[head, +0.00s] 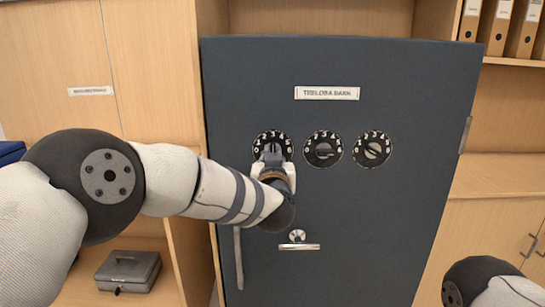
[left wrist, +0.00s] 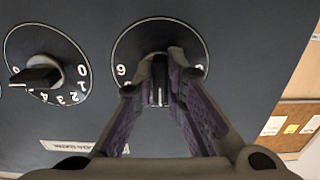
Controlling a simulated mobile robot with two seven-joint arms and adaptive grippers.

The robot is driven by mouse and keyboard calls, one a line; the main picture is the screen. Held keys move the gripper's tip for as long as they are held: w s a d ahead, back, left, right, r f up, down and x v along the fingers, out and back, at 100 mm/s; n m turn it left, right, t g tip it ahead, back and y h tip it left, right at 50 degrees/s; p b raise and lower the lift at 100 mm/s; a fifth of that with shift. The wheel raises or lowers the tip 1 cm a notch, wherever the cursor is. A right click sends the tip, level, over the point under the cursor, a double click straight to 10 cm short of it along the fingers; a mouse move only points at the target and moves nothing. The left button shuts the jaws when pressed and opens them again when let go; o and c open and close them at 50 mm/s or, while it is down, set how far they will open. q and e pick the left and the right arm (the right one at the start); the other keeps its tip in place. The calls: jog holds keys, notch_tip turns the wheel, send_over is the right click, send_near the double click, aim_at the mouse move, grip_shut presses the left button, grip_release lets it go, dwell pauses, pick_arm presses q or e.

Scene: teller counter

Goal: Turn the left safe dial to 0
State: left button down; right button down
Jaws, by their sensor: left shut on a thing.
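The left safe dial (head: 272,136), a black ring with white numerals, sits at the left of a row of three dials on the dark safe door. My left gripper (head: 274,158) is in front of it and covers its lower part. In the left wrist view the dial (left wrist: 140,35) is straight ahead, and my left gripper (left wrist: 160,85) has its fingers shut on the dial's knob (left wrist: 158,95). The fingers hide many numerals, so I cannot tell which number the knob points to. Only part of my right arm shows at bottom right; its gripper is out of view.
The middle dial (head: 323,149) and right dial (head: 372,149) are close by on the right. Below are a round keyhole (head: 297,236) and a long handle (head: 239,258). A name plate (head: 327,93) is above. A grey cash box (head: 128,271) stands on a low shelf at left.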

pick_arm(q)
jog(key=shift+d+r+n, duration=0.1)
jog(key=shift+d+n, duration=0.05)
jog(key=shift+n, duration=4.3)
jog(key=shift+d+r+n, duration=0.1)
jog(key=shift+n, duration=4.35)
jog(key=c, duration=1.6)
grip_release()
jog(key=shift+c, duration=0.2)
jog(key=shift+s, duration=0.1)
